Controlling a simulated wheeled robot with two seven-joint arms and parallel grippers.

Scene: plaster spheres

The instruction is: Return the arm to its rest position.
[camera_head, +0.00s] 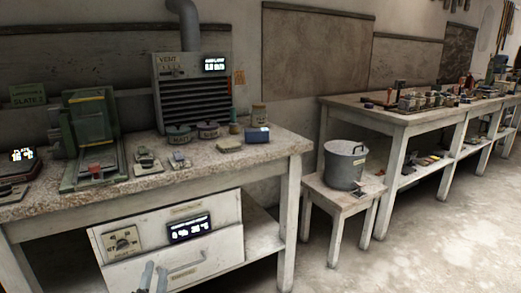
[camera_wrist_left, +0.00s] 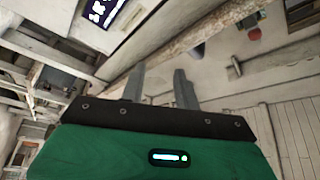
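My left gripper (camera_head: 156,269) shows at the bottom left of the head view, low in front of the white panel (camera_head: 140,249) under the near bench. Its two grey fingers stand apart with nothing seen between them. In the left wrist view the same gripper (camera_wrist_left: 159,72) has its fingers spread and empty, beyond the green and black housing. The left arm behind it is mostly out of the head view. My right gripper is in neither view.
The stone-topped bench (camera_head: 225,162) carries a green press (camera_head: 88,130), a vent unit (camera_head: 193,90) and several small containers. A stool (camera_head: 337,204) with a metal pot (camera_head: 344,166) stands right of it. A second cluttered bench (camera_head: 405,118) stands farther right. The floor at right is clear.

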